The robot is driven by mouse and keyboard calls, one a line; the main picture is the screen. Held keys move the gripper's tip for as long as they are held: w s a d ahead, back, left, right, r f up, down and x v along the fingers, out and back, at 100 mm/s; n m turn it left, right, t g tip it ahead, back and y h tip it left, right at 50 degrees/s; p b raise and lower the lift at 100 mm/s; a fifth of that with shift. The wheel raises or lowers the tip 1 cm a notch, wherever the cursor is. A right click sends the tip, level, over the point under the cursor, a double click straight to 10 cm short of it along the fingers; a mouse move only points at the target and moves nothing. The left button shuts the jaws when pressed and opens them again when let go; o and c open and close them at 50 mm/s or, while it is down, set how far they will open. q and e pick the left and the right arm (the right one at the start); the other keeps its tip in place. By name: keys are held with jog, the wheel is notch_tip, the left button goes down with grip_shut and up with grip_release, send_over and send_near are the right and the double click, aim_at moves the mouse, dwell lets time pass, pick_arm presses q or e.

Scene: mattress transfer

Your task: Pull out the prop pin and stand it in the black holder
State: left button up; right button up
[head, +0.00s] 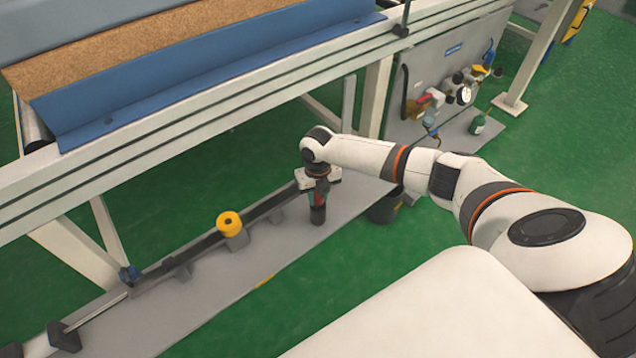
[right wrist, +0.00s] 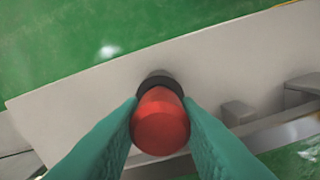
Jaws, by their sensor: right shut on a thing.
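The prop pin shows its red round head (right wrist: 160,128) in the right wrist view. My right gripper (head: 318,194) is shut on it, with one teal finger on each side of the red head. The black holder (head: 318,214) is a short dark upright cylinder directly below the gripper, on the grey base plate. In the wrist view the black holder's rim (right wrist: 158,82) shows just beyond the red head, in line with it. The pin's lower part is hidden, so I cannot tell how deep it sits in the holder. My left gripper is not in view.
A grey base plate (head: 222,284) carries a long dark rail with brackets and a yellow ring-shaped part (head: 230,223). A dark bucket (head: 384,208) stands right of the gripper. The white frame (head: 200,124) with a blue-edged bed stands behind. Green floor lies around.

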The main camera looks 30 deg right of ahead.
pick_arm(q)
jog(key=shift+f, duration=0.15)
pick_arm(e)
jog(key=shift+f, duration=0.15)
jog(key=o, duration=1.2)
jog(key=shift+c, duration=0.2)
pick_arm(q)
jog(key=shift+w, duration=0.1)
pick_arm(e)
notch_tip(320, 180, up, 7)
jog(key=shift+r+p, duration=0.1)
jog(key=shift+p, duration=1.05)
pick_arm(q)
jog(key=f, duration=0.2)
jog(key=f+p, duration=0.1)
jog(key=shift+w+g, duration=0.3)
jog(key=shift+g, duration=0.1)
pick_arm(e)
notch_tip(320, 180, up, 5)
jog(key=shift+f, duration=0.1)
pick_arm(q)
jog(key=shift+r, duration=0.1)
pick_arm(e)
jog(key=shift+a, duration=0.1)
